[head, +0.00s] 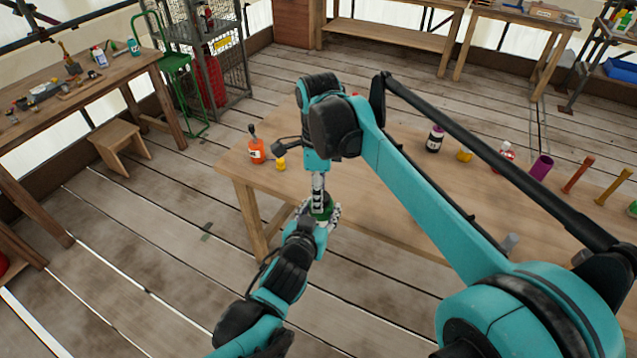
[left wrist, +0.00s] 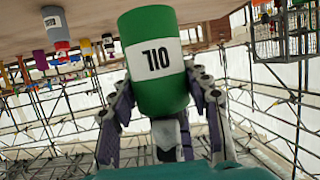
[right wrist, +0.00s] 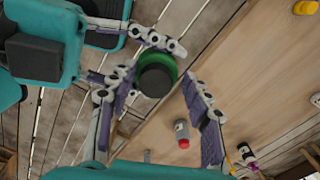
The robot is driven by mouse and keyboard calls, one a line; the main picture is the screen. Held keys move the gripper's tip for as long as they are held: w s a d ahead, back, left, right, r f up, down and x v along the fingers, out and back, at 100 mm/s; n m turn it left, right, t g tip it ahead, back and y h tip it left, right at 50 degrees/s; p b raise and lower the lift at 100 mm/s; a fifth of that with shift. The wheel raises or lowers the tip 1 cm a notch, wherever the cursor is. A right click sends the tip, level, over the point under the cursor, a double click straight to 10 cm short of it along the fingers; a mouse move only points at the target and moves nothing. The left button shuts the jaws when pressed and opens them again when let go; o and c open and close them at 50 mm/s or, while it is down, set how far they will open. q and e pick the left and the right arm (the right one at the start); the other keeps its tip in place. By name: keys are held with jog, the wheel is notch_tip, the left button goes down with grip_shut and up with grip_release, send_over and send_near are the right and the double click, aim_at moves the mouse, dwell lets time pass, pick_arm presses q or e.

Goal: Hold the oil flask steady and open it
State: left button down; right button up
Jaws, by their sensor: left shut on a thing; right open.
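The oil flask is a green cylinder (left wrist: 160,95) with a white OIL label, which appears upside down in the left wrist view. Its black cap (right wrist: 156,80) faces the right wrist camera, ringed by the green body. In the head view the flask (head: 321,210) is mostly hidden between the grippers, near the table's front edge. My left gripper (head: 320,217) is shut on the flask's body, one finger on each side. My right gripper (right wrist: 158,84) is open above the flask, with its fingers on either side of the cap, seemingly apart from it.
The wooden table (head: 400,215) holds an orange bottle (head: 256,152), a small yellow item (head: 281,164), a dark bottle (head: 435,139) and a purple cup (head: 541,168). Open floor lies left of the table.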

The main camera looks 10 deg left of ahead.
grip_shut()
jog(key=n, duration=0.4)
jog(key=shift+n, duration=0.4)
jog(key=n, duration=0.4)
jog(key=shift+s+n, duration=0.15)
jog(key=shift+n, duration=0.25)
jog(key=n, duration=0.4)
jog(key=shift+s+d+n, duration=0.1)
jog(key=shift+d+n, duration=0.05)
jog(key=shift+n, duration=0.15)
jog(key=n, duration=0.7)
jog(key=shift+d, duration=0.2)
jog(key=n, duration=0.7)
jog(key=shift+d, duration=0.15)
jog(key=n, duration=0.4)
jog(key=shift+n, duration=0.3)
jog(key=n, duration=0.4)
jog(key=shift+w+d+r+n, duration=0.1)
jog(key=shift+w+n, duration=0.1)
jog(key=shift+n, duration=0.2)
jog(key=n, duration=0.5)
jog(key=shift+w+n, duration=0.15)
jog(key=shift+n, duration=0.25)
jog(key=shift+r, duration=0.15)
jog(key=shift+r, duration=0.95)
